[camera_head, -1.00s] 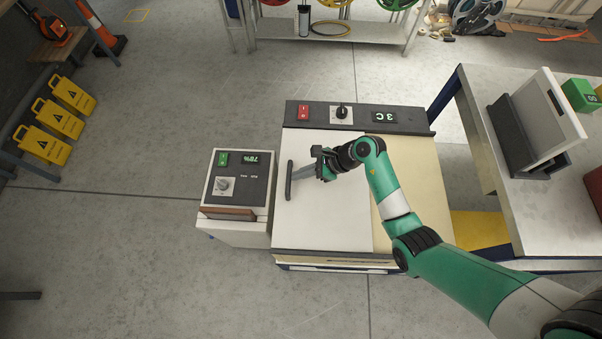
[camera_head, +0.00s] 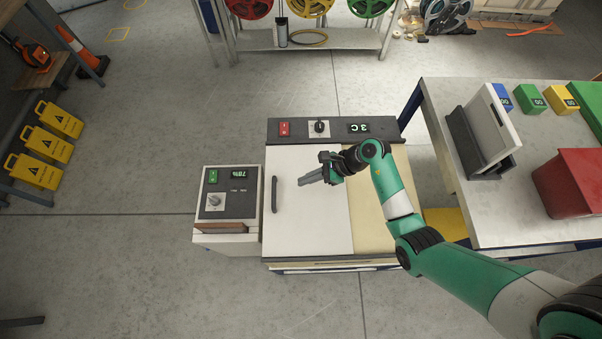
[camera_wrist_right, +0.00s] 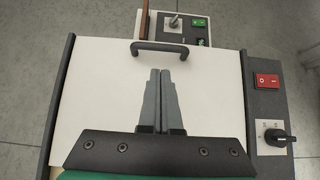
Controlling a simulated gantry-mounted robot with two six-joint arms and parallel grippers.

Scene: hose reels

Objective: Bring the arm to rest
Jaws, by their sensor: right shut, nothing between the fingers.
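My right gripper (camera_head: 304,181) is shut and empty. It hangs over the white lid (camera_head: 310,222) of the cabinet, to the right of the lid's dark bar handle (camera_head: 274,195) and apart from it. In the right wrist view the two grey fingers (camera_wrist_right: 160,74) lie together, and the handle (camera_wrist_right: 160,48) shows just beyond their tips. The lid (camera_wrist_right: 95,90) lies flat there. My left gripper is not in view.
A control box (camera_head: 227,199) stands left of the cabinet. The cabinet's back panel (camera_head: 340,130) has a red switch and a knob. A workbench (camera_head: 440,95) at the right bears a grey-white holder (camera_head: 485,135) and a red bin (camera_head: 575,185).

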